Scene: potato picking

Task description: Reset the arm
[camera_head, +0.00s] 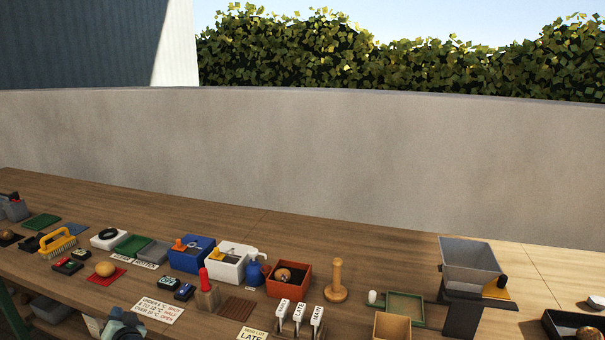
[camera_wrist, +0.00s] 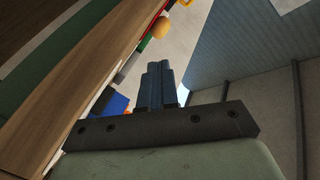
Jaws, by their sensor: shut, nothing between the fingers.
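My gripper (camera_wrist: 160,72) shows in the wrist view with its two fingers together and nothing between them. The wrist view is strongly tilted, with the wooden table edge running diagonally at its left. A round tan potato (camera_wrist: 161,27) and some coloured items lie beyond the fingers there. In the head view, part of my arm (camera_head: 124,325) shows at the bottom left, below the table's front edge. The fingers cannot be made out in the head view.
The wooden table (camera_head: 350,225) holds a potato on a red mat (camera_head: 105,269), a blue box (camera_head: 192,254), an orange-red box (camera_head: 289,279) with a potato, labelled levers (camera_head: 299,313) and a grey hopper (camera_head: 470,262). The table's back strip is clear before a grey wall (camera_head: 300,150).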

